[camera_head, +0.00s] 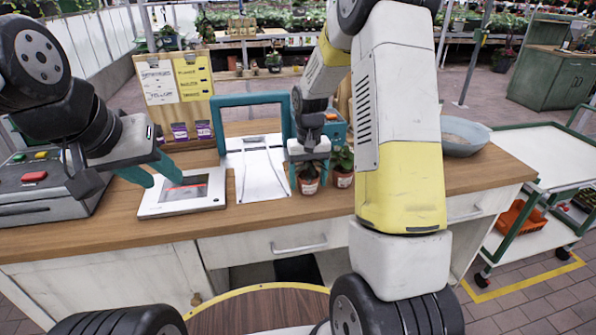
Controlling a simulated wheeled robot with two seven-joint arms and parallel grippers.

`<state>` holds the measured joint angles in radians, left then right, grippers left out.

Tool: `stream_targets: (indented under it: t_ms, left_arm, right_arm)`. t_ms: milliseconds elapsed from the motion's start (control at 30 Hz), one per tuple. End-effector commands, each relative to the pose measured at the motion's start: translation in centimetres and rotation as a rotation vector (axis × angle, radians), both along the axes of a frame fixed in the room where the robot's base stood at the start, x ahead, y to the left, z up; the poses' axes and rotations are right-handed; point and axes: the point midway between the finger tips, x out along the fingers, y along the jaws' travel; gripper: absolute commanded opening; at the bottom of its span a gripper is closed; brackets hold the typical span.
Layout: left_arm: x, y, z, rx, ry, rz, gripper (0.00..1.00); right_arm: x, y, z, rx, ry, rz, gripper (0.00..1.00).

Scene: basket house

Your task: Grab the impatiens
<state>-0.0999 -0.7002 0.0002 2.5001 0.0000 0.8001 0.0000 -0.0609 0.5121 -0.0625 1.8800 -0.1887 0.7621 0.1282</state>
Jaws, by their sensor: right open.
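Two small potted plants in brown pots with white labels stand on the wooden counter in the head view; I cannot tell from the picture which one is the impatiens. The left potted plant (309,186) is between the teal fingers of my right gripper (308,177), which is open and reaches down around it. The gripper hides most of that plant's leaves. The right potted plant (342,178) stands just beside the gripper, with green leaves showing. My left gripper (150,178) is open and empty, above the left edge of a white tablet-like device.
The white device (205,190), a cash register (45,190) and a sign board (178,85) are on the counter's left. A teal frame (250,101) stands behind a white sheet (262,178). A grey bowl (462,138) is at right, beyond my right arm. A cart (545,150) stands farther right.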

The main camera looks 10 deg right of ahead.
Motion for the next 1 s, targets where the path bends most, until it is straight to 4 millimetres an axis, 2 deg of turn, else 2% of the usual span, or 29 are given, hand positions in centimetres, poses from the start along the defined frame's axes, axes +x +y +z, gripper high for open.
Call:
stream_targets:
  t_ms: [100,300,367,600,867,1000]
  left_arm:
    - [0.00,0.00,0.00,0.000,0.000,0.000,0.36]
    - [0.01,0.00,0.01,0.000,0.000,0.000,0.36]
    - [0.01,0.00,0.01,0.000,0.000,0.000,0.36]
    - [0.01,0.00,0.01,0.000,0.000,0.000,0.36]
    - [0.01,0.00,0.01,0.000,0.000,0.000,0.36]
    - [0.01,0.00,0.01,0.000,0.000,0.000,0.36]
  right_arm:
    - [0.03,-0.01,-0.77,0.000,-0.001,0.000,0.72]
    - [0.03,0.00,-0.81,0.000,-0.002,0.000,0.72]
    - [0.03,0.00,-0.80,0.000,-0.002,0.000,0.62]
    - [0.03,0.01,-0.78,0.000,-0.002,0.000,0.16]
    - [0.06,0.02,-0.65,0.000,-0.003,0.000,0.16]
    - [0.09,0.02,0.04,0.001,-0.004,0.000,0.16]
